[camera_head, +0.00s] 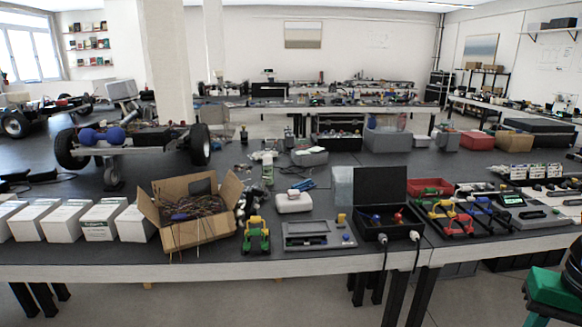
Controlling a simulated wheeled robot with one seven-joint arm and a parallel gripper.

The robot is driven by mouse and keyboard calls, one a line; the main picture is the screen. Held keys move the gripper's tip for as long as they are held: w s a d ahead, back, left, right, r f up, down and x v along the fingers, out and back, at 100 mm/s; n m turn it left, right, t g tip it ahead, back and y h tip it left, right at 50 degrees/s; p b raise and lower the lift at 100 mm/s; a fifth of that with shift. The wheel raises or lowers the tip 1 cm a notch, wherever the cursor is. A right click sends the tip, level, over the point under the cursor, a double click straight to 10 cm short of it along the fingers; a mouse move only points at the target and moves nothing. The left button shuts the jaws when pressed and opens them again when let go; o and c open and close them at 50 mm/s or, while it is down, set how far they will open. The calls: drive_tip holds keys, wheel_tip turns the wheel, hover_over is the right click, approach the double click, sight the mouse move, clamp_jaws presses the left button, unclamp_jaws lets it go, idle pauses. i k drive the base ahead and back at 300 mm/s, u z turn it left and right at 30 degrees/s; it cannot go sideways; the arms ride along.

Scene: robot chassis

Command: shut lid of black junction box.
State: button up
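The black junction box (370,232) sits on the near workbench, right of the picture's middle. Its black lid (380,185) stands open, upright at the back of the box. Inside are a blue part (375,218) and a red part (398,217). Two cables with grey plugs (383,238) come out of the front and hang over the bench edge. My gripper is not in view.
Left of the box lies a grey tray-like device (305,240) with a green-and-yellow toy-like object (256,236) beyond it. Close on the right are colored tools (450,217) and a red bin (428,187). An open cardboard box (190,236) stands further left. The bench's front edge (200,272) runs across.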

sight(373, 186)
drive_tip(key=u, duration=0.45)
drive_tip(key=i, duration=1.15)
drive_tip(key=z, duration=0.4)
